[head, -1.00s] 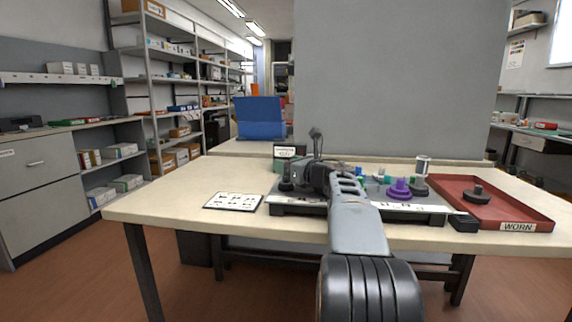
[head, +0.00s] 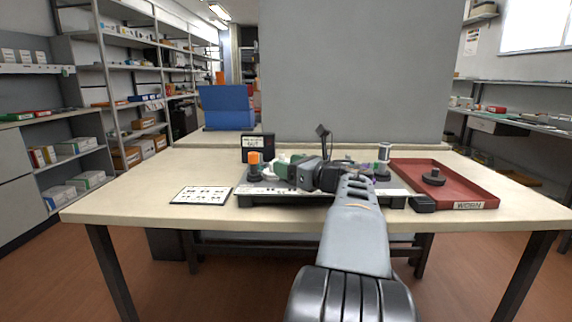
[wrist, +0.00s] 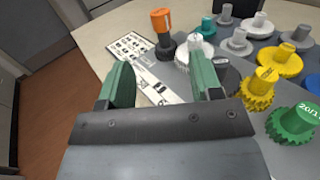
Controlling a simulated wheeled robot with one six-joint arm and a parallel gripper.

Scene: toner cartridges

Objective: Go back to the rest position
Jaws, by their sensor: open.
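My gripper (wrist: 160,80) is open, its two green fingers apart with nothing held between them. In the head view it reaches over the grey tray (head: 398,193) on the table, partly hidden by my own wrist. In the wrist view several gear-shaped pieces stand beyond and right of the fingers: an orange-topped one on a dark base (wrist: 162,20), a white one (wrist: 195,45), yellow ones (wrist: 262,85) and a green one (wrist: 297,122). The orange-topped piece (head: 254,158) also shows at the tray's left end in the head view.
A red tray labelled WORN (head: 480,197) holds one dark piece (head: 434,177) at right. A printed card (head: 201,195) lies left of the grey tray. A small dark display box (head: 258,146) stands behind. The table's left side (head: 120,200) is bare.

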